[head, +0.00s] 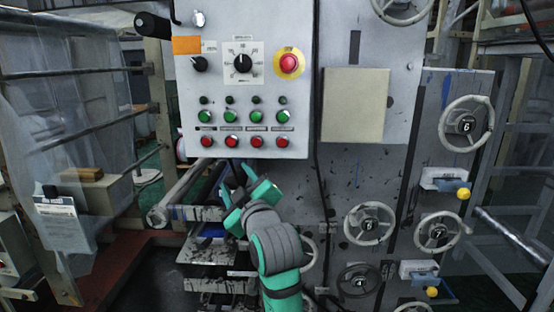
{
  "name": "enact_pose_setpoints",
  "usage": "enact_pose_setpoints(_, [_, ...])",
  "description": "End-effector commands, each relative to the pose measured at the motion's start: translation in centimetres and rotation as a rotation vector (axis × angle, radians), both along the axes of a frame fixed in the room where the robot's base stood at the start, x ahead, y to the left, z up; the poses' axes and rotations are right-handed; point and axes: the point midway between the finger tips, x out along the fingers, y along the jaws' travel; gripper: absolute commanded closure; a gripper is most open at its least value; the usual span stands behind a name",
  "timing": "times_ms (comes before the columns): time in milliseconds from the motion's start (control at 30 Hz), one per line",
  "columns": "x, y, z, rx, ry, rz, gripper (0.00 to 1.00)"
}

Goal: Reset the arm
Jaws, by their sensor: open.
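My arm (262,231) reaches up from the bottom of the head view, in green and dark grey. My gripper (240,182) is at its end, just below the control panel (216,96). Its fingers are spread apart, with nothing seen between them. The panel is a light grey box with rows of green and red buttons, a dial (243,63) and a red emergency button (290,62) on a yellow ring. I cannot tell how far the fingers are from the panel.
Several handwheels (466,126) and yellow-knobbed levers (463,193) are on the machine at right. Rollers and ledges (205,213) lie behind and below my gripper. A railing (75,73) with plastic sheeting and a hanging tag (64,222) stands at left.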

Motion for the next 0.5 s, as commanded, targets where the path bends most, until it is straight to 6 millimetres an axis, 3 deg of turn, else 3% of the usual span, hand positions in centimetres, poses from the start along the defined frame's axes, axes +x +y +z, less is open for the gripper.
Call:
enact_pose_setpoints(33, [0.0, -0.1, -2.6, 0.032, 0.021, -0.005, 0.50])
enact_pose_setpoints(100, [-0.1, -0.4, -5.4, 0.076, 0.040, -0.015, 0.50])
enact_pose_setpoints(267, [-1.0, -1.2, -11.6, 0.171, 0.080, -0.046, 0.50])
enact_pose_setpoints(500, [-3.9, -2.3, -20.6, 0.299, 0.138, -0.098, 0.50])
